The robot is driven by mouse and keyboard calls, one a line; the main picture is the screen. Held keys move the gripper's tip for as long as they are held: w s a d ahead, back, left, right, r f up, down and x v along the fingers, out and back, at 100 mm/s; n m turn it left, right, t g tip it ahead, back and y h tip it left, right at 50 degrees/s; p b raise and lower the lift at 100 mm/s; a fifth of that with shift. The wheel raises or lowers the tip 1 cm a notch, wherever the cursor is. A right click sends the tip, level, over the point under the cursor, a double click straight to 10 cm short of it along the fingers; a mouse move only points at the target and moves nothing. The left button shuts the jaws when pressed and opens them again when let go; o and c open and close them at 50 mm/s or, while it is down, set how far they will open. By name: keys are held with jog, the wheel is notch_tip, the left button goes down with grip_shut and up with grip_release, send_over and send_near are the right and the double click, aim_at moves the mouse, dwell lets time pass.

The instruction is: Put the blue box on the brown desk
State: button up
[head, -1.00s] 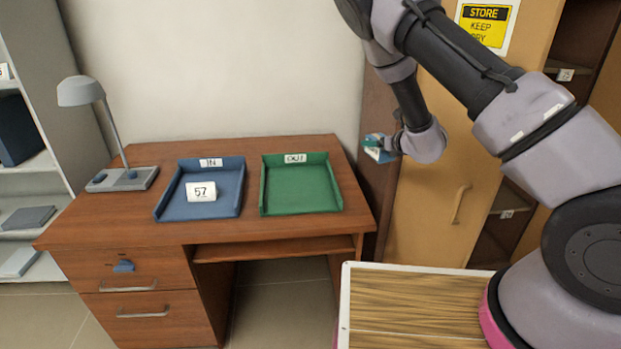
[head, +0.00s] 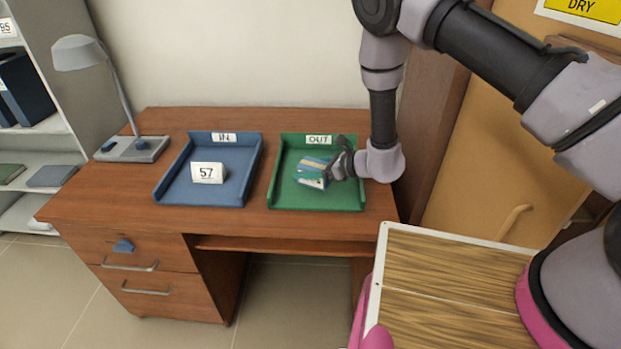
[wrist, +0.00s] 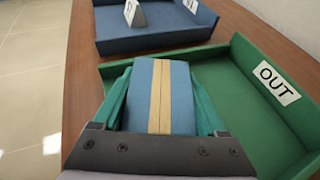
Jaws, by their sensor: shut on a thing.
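The blue box (wrist: 178,95) has tan stripes along its top and sits between the two fingers of my gripper (wrist: 160,105) in the wrist view. In the head view my gripper (head: 335,168) holds the box (head: 312,170) over the green OUT tray (head: 350,202). Whether the box touches the tray floor I cannot tell. The brown desk (head: 120,200) carries the green tray on its right side and the blue IN tray (head: 180,190) left of it. The wrist view shows the green tray (wrist: 245,60) around and beyond the box.
A white card marked 57 (head: 208,173) stands in the blue tray. A grey lamp (head: 130,148) is at the desk's left end. Bare desk top shows along the front and back edges.

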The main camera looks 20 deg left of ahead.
aim_at(308, 181)
jog(key=shift+f, duration=2.25)
jog(key=o, duration=1.4)
jog(key=shift+d+r, duration=0.2)
jog(key=shift+d, duration=0.1)
jog(key=v, duration=1.1)
jog(key=shift+s+d, duration=0.15)
jog(key=shift+s, duration=0.05)
